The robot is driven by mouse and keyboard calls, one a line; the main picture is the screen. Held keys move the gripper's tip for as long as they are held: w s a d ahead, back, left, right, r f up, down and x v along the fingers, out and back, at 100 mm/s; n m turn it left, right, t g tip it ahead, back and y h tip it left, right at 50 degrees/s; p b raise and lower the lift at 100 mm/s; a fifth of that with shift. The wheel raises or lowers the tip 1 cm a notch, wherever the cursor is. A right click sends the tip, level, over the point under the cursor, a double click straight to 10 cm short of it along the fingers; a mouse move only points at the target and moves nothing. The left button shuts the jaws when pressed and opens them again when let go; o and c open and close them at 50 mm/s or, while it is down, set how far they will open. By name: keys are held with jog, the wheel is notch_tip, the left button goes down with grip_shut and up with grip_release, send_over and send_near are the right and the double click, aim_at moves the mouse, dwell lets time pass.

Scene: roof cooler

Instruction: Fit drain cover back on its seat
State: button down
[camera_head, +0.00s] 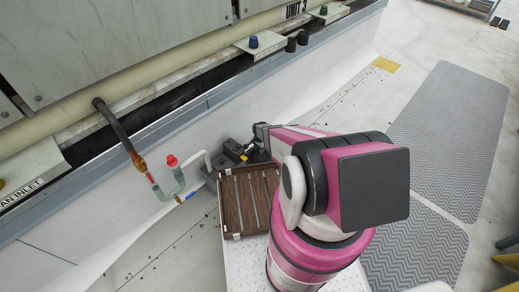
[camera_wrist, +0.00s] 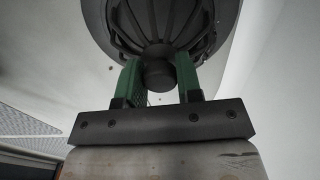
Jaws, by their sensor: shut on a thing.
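The drain cover (camera_wrist: 203,32) is a dark, round, ribbed piece at the top of the wrist view, cut off by the frame's upper edge. A dark round knob (camera_wrist: 158,77) stands at its middle. My gripper (camera_wrist: 158,68) has two green fingers, one on each side of the knob, and is shut on it. A pale surface lies behind the cover. Whether the cover touches that surface I cannot tell. In the head view my arm hides the gripper and the cover. I cannot make out the drain seat in either view.
A brown slatted tray (camera_head: 231,206) sits beside my arm. Pipework with a red-topped valve (camera_head: 172,161) stands left of it, near the long grey cooler wall (camera_head: 150,134). A small dark device (camera_head: 233,147) is behind the tray. Grey patterned mats (camera_head: 448,130) lie at the right.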

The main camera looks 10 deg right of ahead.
jog(key=shift+f, duration=0.15)
jog(key=shift+c, duration=1.1)
grip_release()
jog(key=shift+r, duration=3)
jog(key=shift+r, duration=0.1)
jog(key=s+r+n, duration=0.3)
jog(key=s+r, duration=0.4)
jog(key=r, duration=0.6)
jog(key=s+r+n, duration=0.4)
jog(key=s+r, duration=0.3)
jog(key=r, duration=0.7)
jog(key=s+r+n, duration=0.3)
jog(key=s+r, duration=0.4)
jog(key=r, duration=0.7)
jog(key=shift+s+n, duration=0.2)
jog(key=shift+n, duration=0.2)
